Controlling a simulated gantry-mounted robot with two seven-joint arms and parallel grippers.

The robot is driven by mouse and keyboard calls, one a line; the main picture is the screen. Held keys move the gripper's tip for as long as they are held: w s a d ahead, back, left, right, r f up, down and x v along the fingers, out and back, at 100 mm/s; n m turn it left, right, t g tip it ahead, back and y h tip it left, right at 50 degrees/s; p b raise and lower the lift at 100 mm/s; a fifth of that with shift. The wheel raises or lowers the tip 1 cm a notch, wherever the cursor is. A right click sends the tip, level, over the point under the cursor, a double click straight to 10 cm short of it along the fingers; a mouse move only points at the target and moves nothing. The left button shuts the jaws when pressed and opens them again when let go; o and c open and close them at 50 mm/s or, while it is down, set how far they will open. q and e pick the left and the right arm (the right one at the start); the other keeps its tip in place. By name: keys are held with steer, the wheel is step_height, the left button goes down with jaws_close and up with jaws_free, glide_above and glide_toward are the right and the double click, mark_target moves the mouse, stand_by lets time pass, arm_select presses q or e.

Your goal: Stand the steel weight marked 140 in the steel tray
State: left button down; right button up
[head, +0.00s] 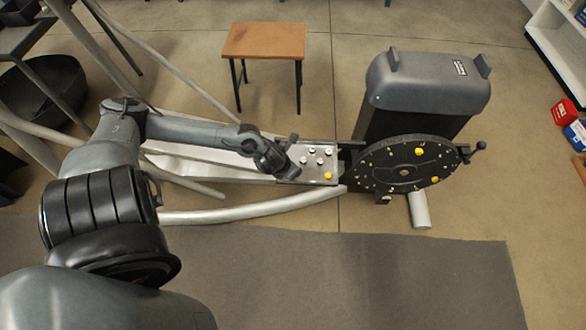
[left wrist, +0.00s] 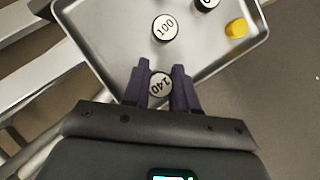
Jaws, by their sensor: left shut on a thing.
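The steel weight marked 140 (left wrist: 159,85) is between the fingers of my left gripper (left wrist: 162,78), which is shut on it. Its round numbered top faces the left wrist camera. The weight is at the near edge of the steel tray (left wrist: 108,32); I cannot tell whether it touches the tray floor. In the head view the tray (head: 306,176) is at the centre, and my left gripper (head: 291,158) is over its left part. My right gripper is not in view.
A weight marked 100 (left wrist: 165,27), another dark weight (left wrist: 207,4) and a yellow piece (left wrist: 237,28) are in the tray. To the right in the head view are a black disc (head: 385,175) and a grey housing (head: 430,80). A small wooden table (head: 264,40) stands behind.

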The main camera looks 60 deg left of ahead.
arm_select(q)
steer(key=c, duration=0.9)
jaws_free()
steer(key=shift+r, duration=0.1)
steer(key=shift+s+r, duration=0.1)
steer(key=shift+r, duration=0.2)
steer(key=d+p+v, duration=0.1)
steer(key=p+v, duration=0.6)
steer(key=v, duration=0.4)
steer(key=s+d+r+n+g+h, duration=0.1)
steer(key=s+d+r+n, duration=0.1)
steer(key=d+n, duration=0.8)
steer(key=s+d+r+n+g, duration=0.1)
steer(key=s+d+r+n, duration=0.2)
steer(key=d+n, duration=0.7)
steer(key=n, duration=1)
steer(key=shift+d+r+n+h, duration=0.25)
steer(key=shift+r+n+h, duration=0.05)
steer(key=shift+r+h, duration=0.1)
